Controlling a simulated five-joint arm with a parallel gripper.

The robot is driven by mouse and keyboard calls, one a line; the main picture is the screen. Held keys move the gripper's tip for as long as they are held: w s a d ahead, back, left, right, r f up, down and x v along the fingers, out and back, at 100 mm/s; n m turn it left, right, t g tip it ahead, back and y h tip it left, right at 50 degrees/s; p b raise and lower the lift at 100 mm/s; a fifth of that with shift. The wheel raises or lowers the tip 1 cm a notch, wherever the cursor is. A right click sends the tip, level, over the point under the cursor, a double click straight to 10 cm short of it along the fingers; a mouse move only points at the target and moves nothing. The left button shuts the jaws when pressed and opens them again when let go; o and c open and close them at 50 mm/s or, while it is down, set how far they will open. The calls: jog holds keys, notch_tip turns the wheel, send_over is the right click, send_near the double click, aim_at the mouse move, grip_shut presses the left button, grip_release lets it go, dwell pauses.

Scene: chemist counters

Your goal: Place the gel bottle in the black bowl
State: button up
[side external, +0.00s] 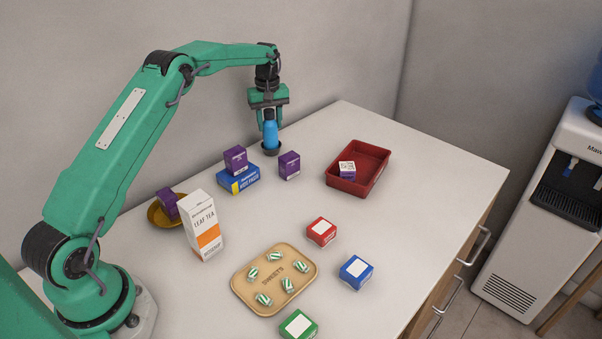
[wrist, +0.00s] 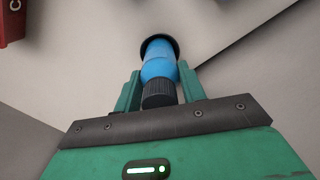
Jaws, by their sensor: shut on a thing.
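The gel bottle is blue with a dark cap; it shows in the side external view (side external: 270,134) and in the wrist view (wrist: 158,62). My gripper (side external: 269,112) is shut on it near the cap and holds it upright; the fingers also show in the wrist view (wrist: 158,88). The black bowl (side external: 270,151) is directly below the bottle at the back of the counter, mostly hidden by it. In the wrist view the bowl's dark rim (wrist: 174,42) shows around the bottle's far end. I cannot tell whether the bottle touches the bowl.
A red tray (side external: 331,180) holds a small box. A tea carton (side external: 202,228), yellow bowl (side external: 156,216) and sweets tray (side external: 240,293) are nearer. The wall is close behind.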

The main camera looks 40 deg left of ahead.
jog(key=shift+f, duration=0.25)
jog(key=o, duration=1)
jog(key=shift+o, duration=0.2)
jog(key=shift+r, duration=0.1)
notch_tip(320, 180, up, 12)
jog(key=shift+r, duration=0.35)
